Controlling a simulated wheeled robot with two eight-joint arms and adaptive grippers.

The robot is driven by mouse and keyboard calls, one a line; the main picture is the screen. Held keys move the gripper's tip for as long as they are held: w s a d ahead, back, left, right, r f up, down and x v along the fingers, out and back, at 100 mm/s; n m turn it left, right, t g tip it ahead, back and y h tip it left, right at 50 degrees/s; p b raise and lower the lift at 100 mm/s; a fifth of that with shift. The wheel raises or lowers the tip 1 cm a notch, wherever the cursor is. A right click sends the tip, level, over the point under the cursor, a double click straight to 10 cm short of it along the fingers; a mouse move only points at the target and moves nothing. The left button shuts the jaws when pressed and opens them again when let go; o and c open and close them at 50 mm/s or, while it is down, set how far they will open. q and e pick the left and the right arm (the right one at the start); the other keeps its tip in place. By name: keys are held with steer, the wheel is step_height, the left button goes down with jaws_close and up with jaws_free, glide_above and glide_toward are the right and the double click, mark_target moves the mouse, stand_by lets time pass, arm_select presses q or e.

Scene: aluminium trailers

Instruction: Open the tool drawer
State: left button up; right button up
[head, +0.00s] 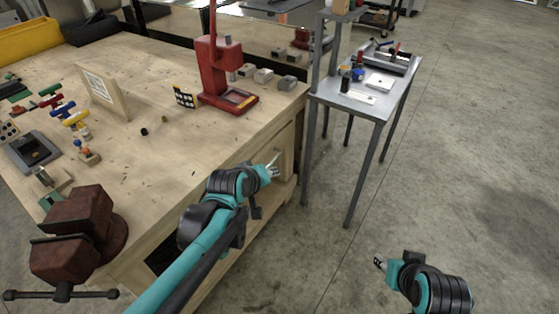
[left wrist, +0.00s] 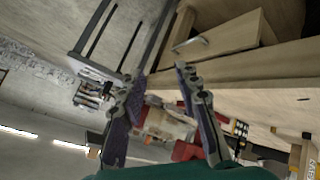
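The wooden tool drawer (head: 284,150) is set under the workbench top near its right corner, partly hidden behind my left gripper. In the left wrist view, its pale front (left wrist: 228,38) has a small light metal handle (left wrist: 190,44). My left gripper (head: 274,166) is in front of the drawer. In the left wrist view its two fingers (left wrist: 166,88) are apart, with nothing held between them, and the handle lies beyond the fingertips. My right gripper (head: 379,262) is low over the floor, away from the bench; its opening is too small to judge.
The workbench (head: 180,165) carries a dark red vise (head: 80,235), a red press (head: 220,75) and several small parts. A grey metal table (head: 375,105) with tools stands close right of the drawer. The floor (head: 460,170) at right is clear.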

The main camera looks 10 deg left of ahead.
mark_target(273, 160)
arm_select(q)
steer(key=w+a+f+n+t, duration=0.15)
steer(key=w+f+n, duration=0.35)
steer(key=w, duration=0.5)
steer(key=w+a+f+n+t, duration=0.15)
steer(key=w+f+n, duration=0.25)
steer(key=w, duration=0.5)
steer(key=w+a+f+n+t, duration=0.1)
steer(key=w+f+n, duration=0.1)
steer(key=f, duration=0.3)
steer(key=w+a+f+n+t, duration=0.1)
steer(key=w+f+n, duration=0.2)
steer(key=f, duration=0.2)
steer(key=w+a+f+n+t+p, duration=0.1)
steer(key=w+f+n, duration=0.2)
steer(key=f, duration=0.2)
steer(key=shift+a+f+n+y, duration=0.25)
steer(key=shift+f+n+y, duration=0.05)
steer(key=shift+f+y, duration=0.1)
steer(key=x, duration=0.1)
steer(key=b+x, duration=0.2)
steer(key=shift+w+f, duration=0.35)
steer(key=shift+w, duration=0.55)
steer(key=shift+c, duration=0.3)
